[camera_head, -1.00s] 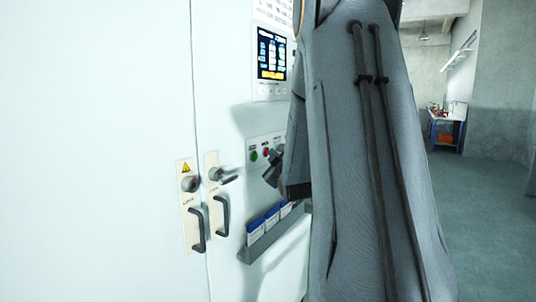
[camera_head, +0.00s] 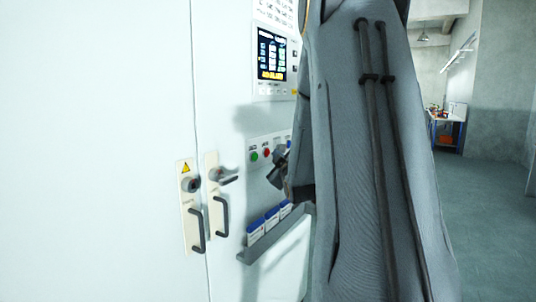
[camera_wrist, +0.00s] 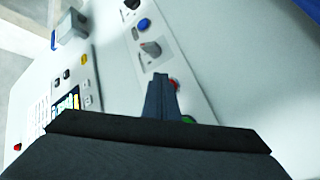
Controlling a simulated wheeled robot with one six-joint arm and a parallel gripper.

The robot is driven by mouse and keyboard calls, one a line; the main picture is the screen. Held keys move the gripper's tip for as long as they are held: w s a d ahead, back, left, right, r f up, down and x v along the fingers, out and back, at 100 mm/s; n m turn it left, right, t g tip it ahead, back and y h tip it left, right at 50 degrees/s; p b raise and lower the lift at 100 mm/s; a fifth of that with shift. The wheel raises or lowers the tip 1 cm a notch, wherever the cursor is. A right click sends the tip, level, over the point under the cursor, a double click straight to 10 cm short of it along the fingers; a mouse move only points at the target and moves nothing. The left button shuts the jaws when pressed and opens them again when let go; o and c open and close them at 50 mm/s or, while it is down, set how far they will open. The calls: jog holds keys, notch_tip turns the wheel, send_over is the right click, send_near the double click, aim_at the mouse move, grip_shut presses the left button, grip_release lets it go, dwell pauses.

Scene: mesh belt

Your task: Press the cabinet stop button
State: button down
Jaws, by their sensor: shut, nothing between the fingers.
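The cabinet's button strip (camera_head: 285,138) carries a green button (camera_head: 254,155) and a red button (camera_head: 266,152). My gripper (camera_head: 281,152) is just to the right of the red button in the head view, partly hidden by my arm. In the wrist view my gripper (camera_wrist: 161,78) is shut and empty, pointing at the strip. There the red button (camera_wrist: 174,84) shows right beside the fingers, and the green button (camera_wrist: 188,118) is lower, partly covered. Contact between the fingertips and the panel cannot be told.
The wrist view also shows a rotary switch (camera_wrist: 150,48), a blue button (camera_wrist: 144,24) and a grey box (camera_wrist: 71,27). Door handles (camera_head: 222,216), a display (camera_head: 271,55) and a pocket of booklets (camera_head: 262,238) are on the cabinet. Open floor (camera_head: 490,210) lies to the right.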

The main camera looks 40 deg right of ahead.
jog(key=shift+s+d, duration=0.35)
jog(key=shift+s, duration=0.4)
jog(key=shift+s+d, duration=0.3)
jog(key=shift+s, duration=0.5)
jog(key=shift+s+d, duration=0.35)
jog(key=shift+s, duration=0.4)
